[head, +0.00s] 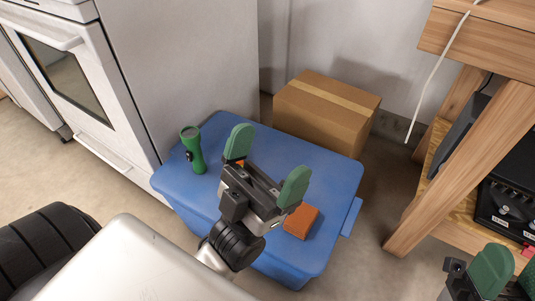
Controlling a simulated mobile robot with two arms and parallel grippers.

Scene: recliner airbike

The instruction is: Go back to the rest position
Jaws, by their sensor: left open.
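My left gripper (267,160) has green fingertips and is open. It is over the blue bin (228,130), with nothing between its fingers. A green flashlight (197,152) stands upright on the bin's lid, to the left of the gripper. An orange block (301,221) lies on the lid to the right of the gripper's wrist. A bit of orange also shows behind the gripper's left finger. My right gripper (510,265) shows only in part at the bottom right corner, cut off by the picture's edge, so its opening is unclear.
A cardboard box (326,108) stands behind the bin against the wall. A white oven (75,70) is at the left. A wooden workbench (470,130) with a hanging white cord (437,66) and black equipment (510,195) is at the right. A black tire (42,250) is at the lower left.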

